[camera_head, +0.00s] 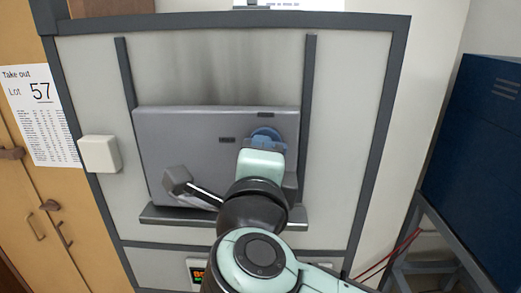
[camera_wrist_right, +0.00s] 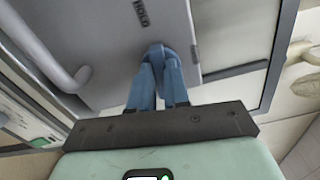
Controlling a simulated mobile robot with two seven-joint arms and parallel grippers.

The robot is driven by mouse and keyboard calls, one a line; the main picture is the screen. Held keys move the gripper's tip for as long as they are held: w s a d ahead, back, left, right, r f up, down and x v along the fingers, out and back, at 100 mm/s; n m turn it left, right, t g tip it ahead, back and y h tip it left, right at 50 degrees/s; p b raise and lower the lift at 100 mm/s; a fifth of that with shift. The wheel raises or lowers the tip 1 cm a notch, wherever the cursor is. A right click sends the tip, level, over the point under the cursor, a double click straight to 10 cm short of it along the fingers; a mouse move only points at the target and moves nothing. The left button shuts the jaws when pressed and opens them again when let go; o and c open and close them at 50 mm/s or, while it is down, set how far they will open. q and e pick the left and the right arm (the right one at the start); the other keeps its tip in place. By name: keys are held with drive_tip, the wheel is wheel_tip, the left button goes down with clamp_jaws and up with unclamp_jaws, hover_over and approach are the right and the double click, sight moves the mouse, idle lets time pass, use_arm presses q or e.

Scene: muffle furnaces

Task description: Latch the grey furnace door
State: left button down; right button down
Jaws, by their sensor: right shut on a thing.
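The grey furnace door (camera_head: 215,125) is a flat slab on the pale furnace front, between two dark upright rails. It looks lowered against the front; I cannot tell whether it is fully seated. A grey bar handle (camera_head: 180,182) sticks out at its lower left and also shows in the wrist view (camera_wrist_right: 62,62). My right gripper (camera_head: 265,138) is at the door's right side. Its blue fingers (camera_wrist_right: 158,58) are together around a small latch part, mostly hidden between them, near a label reading "HOLD" (camera_wrist_right: 140,14). My left gripper is out of view.
A pale square box (camera_head: 100,154) sits on the furnace's left side. A ledge (camera_head: 170,216) runs below the door, with a lit display (camera_head: 198,275) underneath. A wooden cabinet (camera_head: 45,235) stands left, a blue cabinet (camera_head: 480,150) on a stand right.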

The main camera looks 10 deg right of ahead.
drive_tip(key=shift+n, duration=0.7)
drive_tip(key=c, duration=1.1)
unclamp_jaws()
drive_tip(key=shift+w, duration=0.1)
